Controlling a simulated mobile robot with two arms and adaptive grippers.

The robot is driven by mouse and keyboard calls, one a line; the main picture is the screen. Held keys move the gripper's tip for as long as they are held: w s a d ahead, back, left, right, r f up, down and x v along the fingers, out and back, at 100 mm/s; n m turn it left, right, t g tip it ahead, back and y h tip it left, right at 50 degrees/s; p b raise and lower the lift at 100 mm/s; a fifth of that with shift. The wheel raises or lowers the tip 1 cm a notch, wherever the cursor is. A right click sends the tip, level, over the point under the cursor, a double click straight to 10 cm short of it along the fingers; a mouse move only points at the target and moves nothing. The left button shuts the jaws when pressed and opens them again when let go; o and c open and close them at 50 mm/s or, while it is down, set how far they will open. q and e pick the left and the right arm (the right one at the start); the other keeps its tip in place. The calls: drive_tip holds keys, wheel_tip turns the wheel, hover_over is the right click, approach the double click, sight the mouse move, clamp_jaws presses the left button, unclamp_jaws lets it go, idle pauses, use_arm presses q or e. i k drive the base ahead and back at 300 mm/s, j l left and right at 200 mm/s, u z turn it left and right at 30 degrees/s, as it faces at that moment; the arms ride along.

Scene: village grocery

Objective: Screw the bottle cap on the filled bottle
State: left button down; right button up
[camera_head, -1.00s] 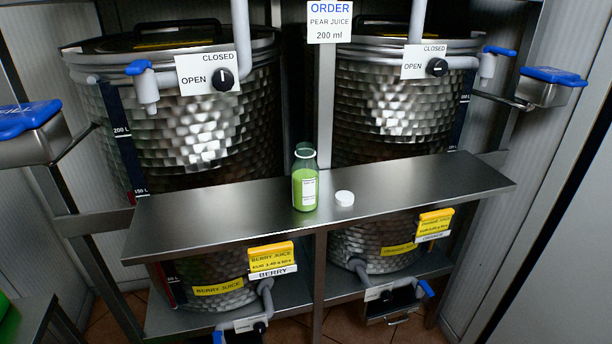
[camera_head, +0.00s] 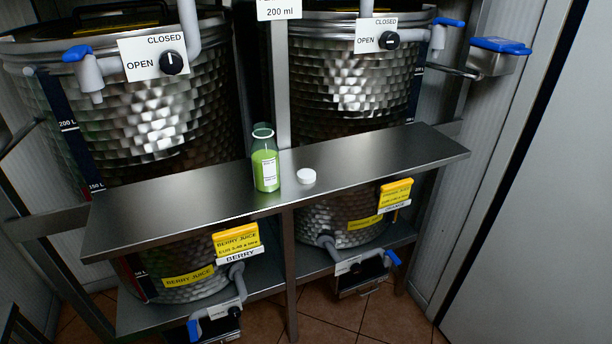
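The filled bottle (camera_head: 265,163) stands upright on the metal shelf (camera_head: 150,210), near its middle. It holds light green juice, has a white label, and its neck is open. The white bottle cap (camera_head: 306,176) lies on the shelf just right of the bottle, apart from it. Neither of my grippers is in view.
Two large dimpled steel tanks (camera_head: 150,115) stand behind the shelf, with blue-handled taps (camera_head: 85,65) and valve knobs. The shelf is bare left of the bottle and right of the cap.

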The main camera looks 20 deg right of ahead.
sight(265, 157)
drive_tip(key=k+l+u, duration=0.1)
drive_tip(key=l, duration=0.35)
drive_tip(key=k+l+u, duration=0.1)
drive_tip(key=l, duration=0.3)
drive_tip(key=k+l+u, duration=0.15)
drive_tip(key=l, duration=0.3)
drive_tip(key=k+l+u, duration=0.1)
drive_tip(key=l, duration=0.3)
drive_tip(key=k+l+u, duration=0.1)
drive_tip(key=l, duration=0.3)
drive_tip(key=k+l+u, duration=0.1)
drive_tip(key=l, duration=0.25)
drive_tip(key=k, duration=0.1)
